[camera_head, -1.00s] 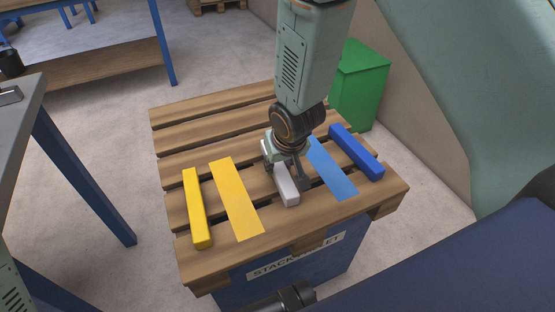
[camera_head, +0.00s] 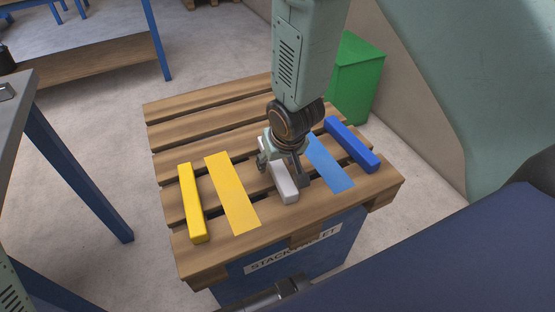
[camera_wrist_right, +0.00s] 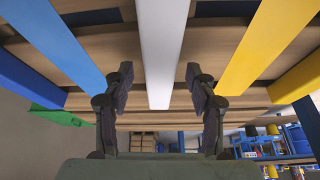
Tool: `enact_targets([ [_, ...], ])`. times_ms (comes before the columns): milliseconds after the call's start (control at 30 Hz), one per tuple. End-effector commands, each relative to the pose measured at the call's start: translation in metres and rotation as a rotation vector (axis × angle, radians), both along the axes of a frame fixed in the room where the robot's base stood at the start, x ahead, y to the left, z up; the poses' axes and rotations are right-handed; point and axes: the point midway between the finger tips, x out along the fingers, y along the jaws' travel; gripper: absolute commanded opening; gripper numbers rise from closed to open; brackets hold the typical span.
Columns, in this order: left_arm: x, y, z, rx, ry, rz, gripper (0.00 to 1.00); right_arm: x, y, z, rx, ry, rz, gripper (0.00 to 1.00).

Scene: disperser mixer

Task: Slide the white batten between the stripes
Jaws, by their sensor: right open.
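The white batten (camera_head: 285,187) lies on the pallet (camera_head: 170,238) between the yellow stripe (camera_head: 232,195) and the light blue stripe (camera_head: 330,165). It also shows in the right wrist view (camera_wrist_right: 161,45), running between my fingers. My right gripper (camera_head: 283,174) is open over the batten, with one finger on each side. In the right wrist view both fingers (camera_wrist_right: 160,82) stand apart from the batten, with a gap on either side. My left gripper is not in view.
A yellow bar (camera_head: 193,205) lies left of the yellow stripe, and a dark blue bar (camera_head: 352,145) lies right of the light blue stripe. A green box (camera_head: 357,80) stands behind the pallet at the right. The pallet's back-left slats are clear.

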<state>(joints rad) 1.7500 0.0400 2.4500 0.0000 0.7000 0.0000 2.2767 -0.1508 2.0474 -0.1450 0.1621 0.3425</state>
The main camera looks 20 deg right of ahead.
Motion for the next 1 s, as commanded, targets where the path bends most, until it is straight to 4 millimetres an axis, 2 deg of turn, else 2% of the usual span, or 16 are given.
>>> enact_targets([
  [333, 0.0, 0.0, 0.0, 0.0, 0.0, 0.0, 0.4, 0.0, 0.0, 0.004, 0.0, -0.003, 0.001, 0.58],
  [733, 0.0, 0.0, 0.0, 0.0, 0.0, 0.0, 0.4, -0.016, 0.001, 0.043, -0.001, -0.005, 0.003, 0.58],
  [1000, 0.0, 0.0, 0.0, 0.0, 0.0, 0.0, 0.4, -0.024, 0.002, 0.06, 0.0, -0.003, 0.002, 0.58],
])
